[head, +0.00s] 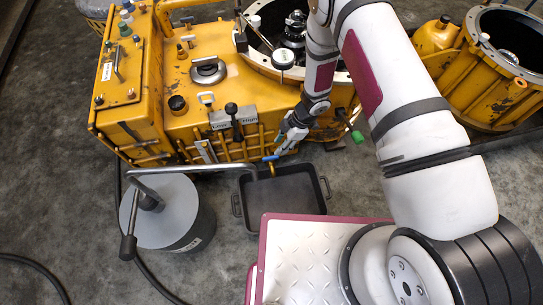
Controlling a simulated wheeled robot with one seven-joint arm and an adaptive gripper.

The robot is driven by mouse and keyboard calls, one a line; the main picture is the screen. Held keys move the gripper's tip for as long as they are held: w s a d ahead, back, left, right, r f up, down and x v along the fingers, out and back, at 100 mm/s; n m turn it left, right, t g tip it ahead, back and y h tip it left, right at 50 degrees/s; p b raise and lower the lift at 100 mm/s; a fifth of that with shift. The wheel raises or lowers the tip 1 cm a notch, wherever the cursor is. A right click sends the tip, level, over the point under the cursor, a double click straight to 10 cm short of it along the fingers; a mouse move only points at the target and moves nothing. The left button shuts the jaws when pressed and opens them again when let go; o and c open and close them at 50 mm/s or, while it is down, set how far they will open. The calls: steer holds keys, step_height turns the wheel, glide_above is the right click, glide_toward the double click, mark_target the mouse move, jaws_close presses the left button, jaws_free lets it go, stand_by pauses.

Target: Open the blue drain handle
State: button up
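The blue drain handle (270,158) is a small bar lying crosswise on top of a brass-coloured spout (272,170) low on the front of the yellow transmission housing (230,85). A black drain pan (285,200) with side handles stands on the floor below the spout. My gripper (280,147) points down close above and slightly right of the blue handle. It looks empty, but whether it touches the handle and how far its fingers are apart is too small to tell.
A grey drum (168,212) with a bent metal lever stands left of the pan. A black lever (233,118) and a green-tipped part (357,136) stick out of the housing. A second yellow housing (480,75) is at the right. A black cable lies on the floor.

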mark_target(271, 157)
steer(key=b+x, duration=0.3)
steer(key=x, duration=0.5)
steer(key=shift+f, duration=0.35)
steer(key=shift+c, duration=0.6)
jaws_close()
